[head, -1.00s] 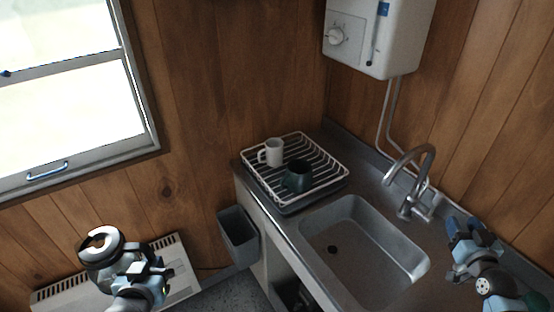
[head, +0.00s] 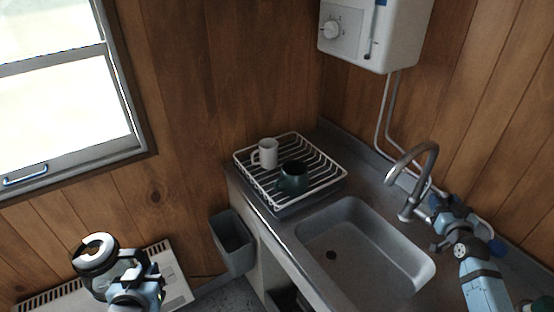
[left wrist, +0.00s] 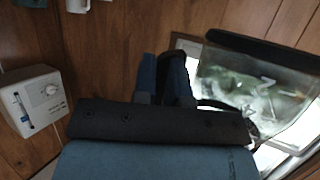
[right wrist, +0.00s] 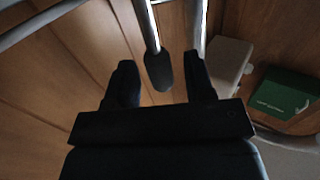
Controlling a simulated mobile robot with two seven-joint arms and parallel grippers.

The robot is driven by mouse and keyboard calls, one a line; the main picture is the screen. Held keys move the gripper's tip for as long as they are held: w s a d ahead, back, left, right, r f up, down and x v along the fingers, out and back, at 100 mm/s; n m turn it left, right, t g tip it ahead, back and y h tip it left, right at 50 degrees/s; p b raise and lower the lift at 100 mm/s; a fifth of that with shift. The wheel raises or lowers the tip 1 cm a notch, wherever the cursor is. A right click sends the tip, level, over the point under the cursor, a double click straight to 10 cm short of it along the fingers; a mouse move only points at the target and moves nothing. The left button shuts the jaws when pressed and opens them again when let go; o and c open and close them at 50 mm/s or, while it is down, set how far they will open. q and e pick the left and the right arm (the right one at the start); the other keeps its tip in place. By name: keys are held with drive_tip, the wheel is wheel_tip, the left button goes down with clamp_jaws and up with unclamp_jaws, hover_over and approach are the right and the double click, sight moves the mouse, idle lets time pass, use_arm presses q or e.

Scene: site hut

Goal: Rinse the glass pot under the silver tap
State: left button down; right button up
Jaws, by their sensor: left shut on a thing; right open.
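The glass pot (head: 92,262) is at the lower left of the head view, left of the counter and away from the sink. My left gripper (head: 138,275) is shut on it, apparently by its handle. In the left wrist view its clear body with a dark rim (left wrist: 250,98) is right of the fingers. The silver tap (head: 424,165) arches over the back of the sink (head: 350,275). My right gripper (head: 439,217) is open beside the tap's base. In the right wrist view the tap's dark-tipped lever (right wrist: 158,72) stands between its fingers. I see no water running.
A white wire rack (head: 330,168) left of the sink holds a white mug (head: 268,153) and a dark green mug (head: 292,180). A grey bin (head: 233,245) hangs at the counter's end. A white water heater (head: 390,40) is on the wall above. The sink basin is empty.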

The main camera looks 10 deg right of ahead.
drive_tip(key=shift+w+d, duration=0.2)
drive_tip(key=shift+w, duration=1.3)
clamp_jaws()
drive_tip(key=shift+s+a+f+n+t+b, duration=0.2)
drive_tip(key=shift+a+n+t+b, duration=0.1)
drive_tip(key=shift+a+n+b, duration=0.15)
drive_tip(key=shift+s+a+r+n, duration=0.1)
drive_tip(key=shift+s+n, duration=0.05)
drive_tip(key=shift+n, duration=0.1)
drive_tip(key=shift+r, duration=0.15)
unclamp_jaws()
